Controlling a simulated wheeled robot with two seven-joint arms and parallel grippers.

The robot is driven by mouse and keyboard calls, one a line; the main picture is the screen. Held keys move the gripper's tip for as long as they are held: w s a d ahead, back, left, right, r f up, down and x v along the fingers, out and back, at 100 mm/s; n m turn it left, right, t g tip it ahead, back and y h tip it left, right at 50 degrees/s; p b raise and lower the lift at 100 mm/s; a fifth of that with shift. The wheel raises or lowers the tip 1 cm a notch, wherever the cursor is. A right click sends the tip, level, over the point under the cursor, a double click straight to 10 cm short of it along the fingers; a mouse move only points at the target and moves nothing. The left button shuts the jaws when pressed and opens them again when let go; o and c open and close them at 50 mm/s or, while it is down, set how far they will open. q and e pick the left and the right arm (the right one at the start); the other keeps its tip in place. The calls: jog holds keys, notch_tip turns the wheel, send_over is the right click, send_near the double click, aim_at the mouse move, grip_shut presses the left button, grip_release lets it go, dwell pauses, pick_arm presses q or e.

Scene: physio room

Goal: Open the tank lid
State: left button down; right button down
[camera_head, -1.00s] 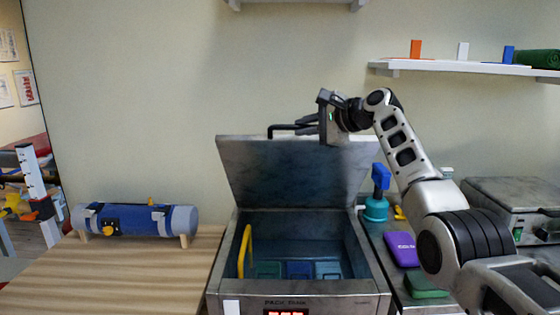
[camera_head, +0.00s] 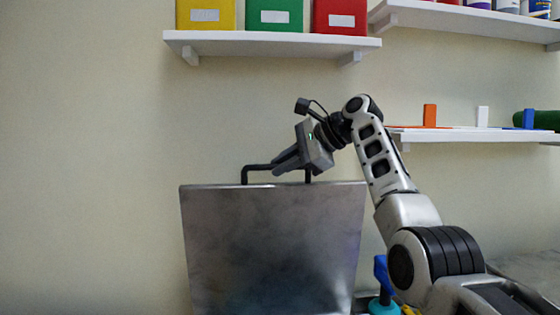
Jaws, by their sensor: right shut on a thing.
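The tank lid (camera_head: 270,245) is a grey metal panel that stands raised, close to upright, in the middle of the head view. Its black bar handle (camera_head: 246,172) runs along the top edge. My right gripper (camera_head: 285,163) is at the right part of this handle, with its fingers shut on it. The tank body is below the picture and out of sight. My left gripper is not in view.
A shelf (camera_head: 270,40) with yellow, green and red boxes hangs above the lid. Another shelf (camera_head: 460,134) with small coloured blocks is behind my right arm. A blue and teal item (camera_head: 382,280) stands right of the lid. The wall to the left is bare.

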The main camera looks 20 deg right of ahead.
jog(key=shift+f, duration=0.25)
jog(key=c, duration=1.5)
grip_release()
jog(key=shift+w, duration=0.1)
jog(key=shift+o, duration=0.2)
jog(key=shift+r, duration=0.1)
jog(key=b+v, duration=0.3)
jog(key=v, duration=1.3)
jog(key=shift+w, duration=0.15)
